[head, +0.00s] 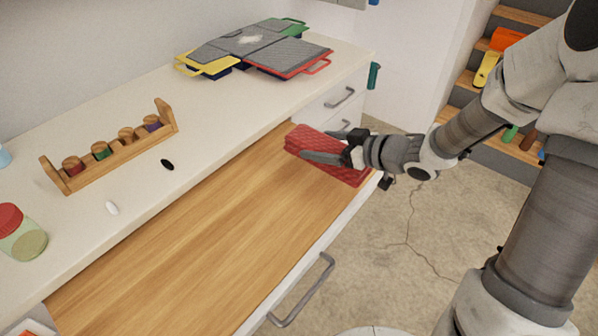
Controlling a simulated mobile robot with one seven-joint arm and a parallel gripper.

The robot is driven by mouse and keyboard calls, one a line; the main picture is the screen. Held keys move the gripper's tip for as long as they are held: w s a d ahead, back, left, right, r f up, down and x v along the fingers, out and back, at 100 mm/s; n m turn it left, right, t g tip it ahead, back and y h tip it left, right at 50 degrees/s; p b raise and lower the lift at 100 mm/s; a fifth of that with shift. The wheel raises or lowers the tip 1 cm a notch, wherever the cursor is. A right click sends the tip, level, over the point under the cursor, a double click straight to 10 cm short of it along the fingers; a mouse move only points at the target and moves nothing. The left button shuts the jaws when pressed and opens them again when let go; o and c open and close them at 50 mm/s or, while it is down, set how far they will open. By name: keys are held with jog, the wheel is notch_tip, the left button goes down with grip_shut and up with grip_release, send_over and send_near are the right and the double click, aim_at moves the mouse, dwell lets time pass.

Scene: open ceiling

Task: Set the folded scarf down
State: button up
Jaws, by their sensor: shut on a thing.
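The folded scarf (310,138) is a red, patterned, flat bundle at the far right end of the wooden surface (205,235). My gripper (325,150) is shut on the scarf, with its fingers reaching over it from the right. The gripper hides part of the scarf's middle. The scarf lies over or very close to the wooden surface; I cannot tell whether it touches it.
A white counter (225,110) runs behind the wooden surface. It bears a wooden rack (110,150) with several small jars, a red-lidded jar (22,235) and a stack of coloured boards (250,48). The wooden surface left of the scarf is clear. A drawer handle (305,292) sticks out in front.

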aim_at(345, 172)
jog(key=a+f, duration=0.1)
jog(key=a+f+b, duration=0.1)
jog(key=a, duration=0.1)
jog(key=w+a, duration=0.1)
jog(key=shift+a+f, duration=0.2)
jog(key=shift+f, duration=0.2)
jog(key=shift+f+b, duration=1.05)
jog(key=shift+f, duration=0.85)
jog(key=shift+f, duration=0.2)
jog(key=o, duration=1.1)
jog(key=shift+o, duration=0.2)
jog(key=shift+r, duration=0.25)
jog(key=p+v, duration=0.4)
jog(key=v, duration=0.8)
jog(key=shift+s+f, duration=0.1)
jog(key=shift+f, duration=0.05)
